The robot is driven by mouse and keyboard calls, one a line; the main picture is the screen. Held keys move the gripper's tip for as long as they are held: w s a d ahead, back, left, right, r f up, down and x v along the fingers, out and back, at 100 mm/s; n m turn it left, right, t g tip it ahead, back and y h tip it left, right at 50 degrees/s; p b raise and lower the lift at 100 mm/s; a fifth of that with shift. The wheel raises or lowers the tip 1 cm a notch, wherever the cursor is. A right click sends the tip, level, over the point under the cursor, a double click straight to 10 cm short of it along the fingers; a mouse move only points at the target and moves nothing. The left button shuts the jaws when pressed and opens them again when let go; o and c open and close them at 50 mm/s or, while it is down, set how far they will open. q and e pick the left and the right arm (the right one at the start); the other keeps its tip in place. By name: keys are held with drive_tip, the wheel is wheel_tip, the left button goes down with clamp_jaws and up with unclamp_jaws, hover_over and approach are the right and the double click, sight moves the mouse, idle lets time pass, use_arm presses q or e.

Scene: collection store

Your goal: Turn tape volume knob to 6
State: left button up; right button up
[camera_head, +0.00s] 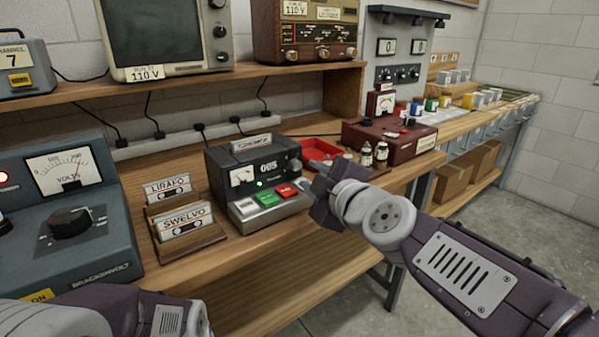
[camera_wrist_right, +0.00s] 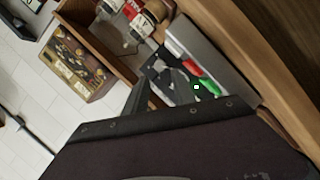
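The tape deck (camera_head: 252,205) is a dark grey box on the bench. It has a small meter, a counter reading 005, a lit green lamp and white, green and red keys. A dark round knob (camera_head: 295,164) shows at its right side; its pointer and scale are too small to read. My right gripper (camera_head: 307,186) is at the deck's front right corner, close to the knob; contact cannot be told. In the right wrist view the deck's keys (camera_wrist_right: 208,87) show beyond my gripper; its finger gap is unclear. My left arm shows at the bottom left, its gripper out of view.
Two cassettes in a wooden rack (camera_head: 190,236) stand left of the deck. A large voltage unit (camera_head: 70,215) is farther left. A red tray (camera_head: 318,150), small bottles (camera_head: 374,154) and a red device (camera_head: 393,140) stand to the right. A shelf (camera_head: 200,86) overhangs behind.

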sight(298, 166)
drive_tip(key=b+x, duration=0.1)
drive_tip(key=x, duration=0.6)
clamp_jaws()
